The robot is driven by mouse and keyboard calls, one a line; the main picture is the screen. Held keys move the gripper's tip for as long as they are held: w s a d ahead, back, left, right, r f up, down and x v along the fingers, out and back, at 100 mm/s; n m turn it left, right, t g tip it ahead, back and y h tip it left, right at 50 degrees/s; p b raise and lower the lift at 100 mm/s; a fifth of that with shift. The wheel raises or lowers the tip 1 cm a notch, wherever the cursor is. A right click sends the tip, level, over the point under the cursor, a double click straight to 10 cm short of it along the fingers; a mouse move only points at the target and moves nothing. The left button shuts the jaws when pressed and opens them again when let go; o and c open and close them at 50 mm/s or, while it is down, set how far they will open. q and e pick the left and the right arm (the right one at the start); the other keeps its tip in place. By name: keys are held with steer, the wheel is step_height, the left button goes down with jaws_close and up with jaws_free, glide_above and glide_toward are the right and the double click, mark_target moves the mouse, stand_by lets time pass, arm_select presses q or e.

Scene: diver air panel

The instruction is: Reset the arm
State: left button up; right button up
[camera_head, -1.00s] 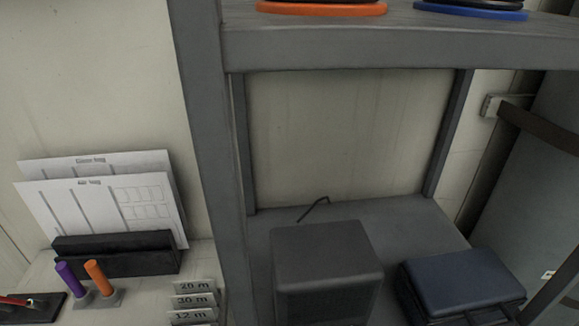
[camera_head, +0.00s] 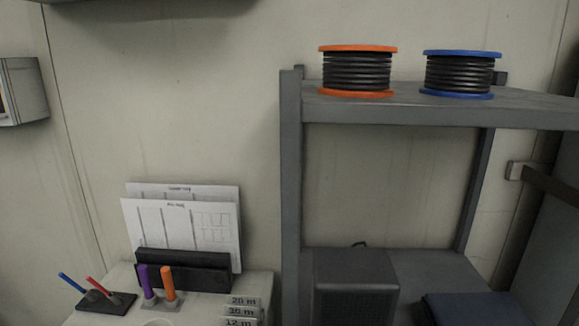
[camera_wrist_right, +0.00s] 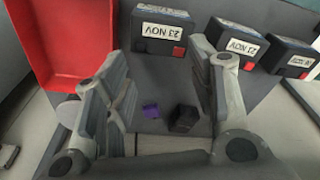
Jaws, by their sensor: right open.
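My right gripper (camera_wrist_right: 160,105) shows in the right wrist view with its two fingers spread apart and nothing between them at the tips. Neither gripper shows in the head view, and my left gripper is in no view.
In the head view, an orange-rimmed spool (camera_head: 358,72) and a blue-rimmed spool (camera_head: 459,74) stand on a grey shelf (camera_head: 420,110), left of which is a document holder (camera_head: 185,270).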

steer(key=s+a+r+t+y, duration=0.1)
steer(key=s+a+r, duration=0.2)
steer(key=s+a, duration=0.7)
steer(key=s+d+r+m+t+h, duration=0.1)
steer(key=s+d+r, duration=0.25)
steer(key=s, duration=0.25)
steer(key=s+d+r+m, duration=0.1)
steer(key=s+d+r, duration=0.1)
steer(key=s+r, duration=0.3)
step_height(320, 180, down, 25)
steer(key=s+g, duration=0.1)
steer(key=s, duration=0.1)
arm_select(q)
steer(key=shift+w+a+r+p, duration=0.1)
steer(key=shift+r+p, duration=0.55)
arm_select(e)
steer(key=s+d+f+g, duration=0.1)
steer(key=s+d+f, duration=0.2)
steer(key=s+f, duration=1.3)
steer(key=shift+s+d+f+n, duration=0.15)
steer(key=shift+s+f+n, duration=0.2)
steer(key=shift+s, duration=0.15)
